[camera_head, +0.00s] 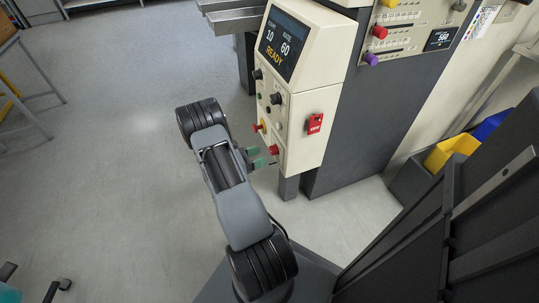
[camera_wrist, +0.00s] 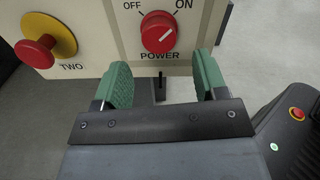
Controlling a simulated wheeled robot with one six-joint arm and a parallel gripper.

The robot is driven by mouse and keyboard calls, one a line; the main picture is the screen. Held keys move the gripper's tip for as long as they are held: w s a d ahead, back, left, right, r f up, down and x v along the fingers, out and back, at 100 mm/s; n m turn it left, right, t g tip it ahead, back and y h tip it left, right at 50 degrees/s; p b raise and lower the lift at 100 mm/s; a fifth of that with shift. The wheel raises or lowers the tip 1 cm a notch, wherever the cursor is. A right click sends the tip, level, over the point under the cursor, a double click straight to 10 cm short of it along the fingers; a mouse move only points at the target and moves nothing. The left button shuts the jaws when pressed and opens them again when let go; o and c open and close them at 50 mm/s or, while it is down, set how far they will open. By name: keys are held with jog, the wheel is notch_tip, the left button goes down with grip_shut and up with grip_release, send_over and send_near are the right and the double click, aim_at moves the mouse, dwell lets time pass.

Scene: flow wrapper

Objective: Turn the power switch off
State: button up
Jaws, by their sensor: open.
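The red round power switch (camera_wrist: 158,32) is on the cream panel, above the word POWER, with OFF at its upper left and ON at its upper right. Its white pointer line slants up and right toward ON. In the head view the red switch (camera_head: 274,150) is at the panel's lower edge. My gripper (camera_wrist: 163,78) is open and empty, its two green fingertips just below the switch in the wrist view, one to each side. In the head view my gripper (camera_head: 257,157) is just left of the panel's lower part. Contact with the panel cannot be told.
A red button on a yellow disc (camera_wrist: 50,37), labelled TWO, is left of the switch. Open floor (camera_head: 120,130) is at left.

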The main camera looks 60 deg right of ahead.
aim_at(271, 152)
jog(key=shift+b+x, duration=0.4)
jog(key=shift+x, duration=2.05)
jog(key=shift+c, duration=0.5)
jog(key=c, duration=0.8)
